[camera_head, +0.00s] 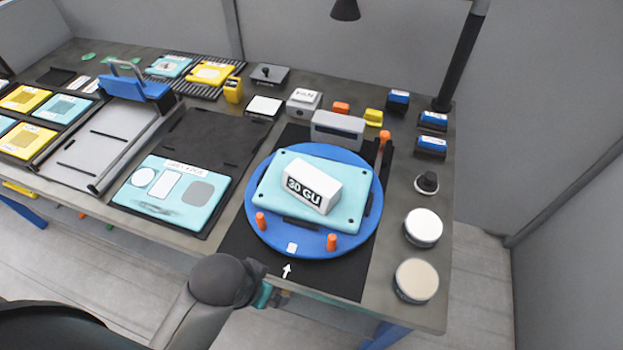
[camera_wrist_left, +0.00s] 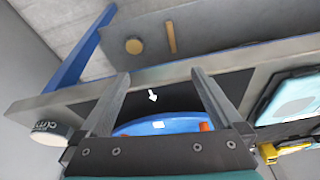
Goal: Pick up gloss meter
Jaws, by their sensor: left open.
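A white box with black "GU" lettering, which I take as the gloss meter (camera_head: 313,186), lies at an angle on a light teal panel (camera_head: 276,184). The panel rests on a round blue turntable (camera_head: 258,225) with orange pegs. My left gripper (camera_head: 272,297) is at the table's front edge, apart from the box and in front of the turntable. In the left wrist view my left gripper (camera_wrist_left: 160,80) is open, with nothing between its fingers. The turntable's blue rim (camera_wrist_left: 130,128) shows beyond them; the box is hidden there. My right gripper is not in view.
A grey block (camera_head: 338,130) stands behind the turntable. Two round pots (camera_head: 423,227) (camera_head: 416,280) and a dark knob (camera_head: 427,182) are to its right. Another teal panel (camera_head: 171,192) lies to its left. A black lamp post (camera_head: 460,55) rises at the back right.

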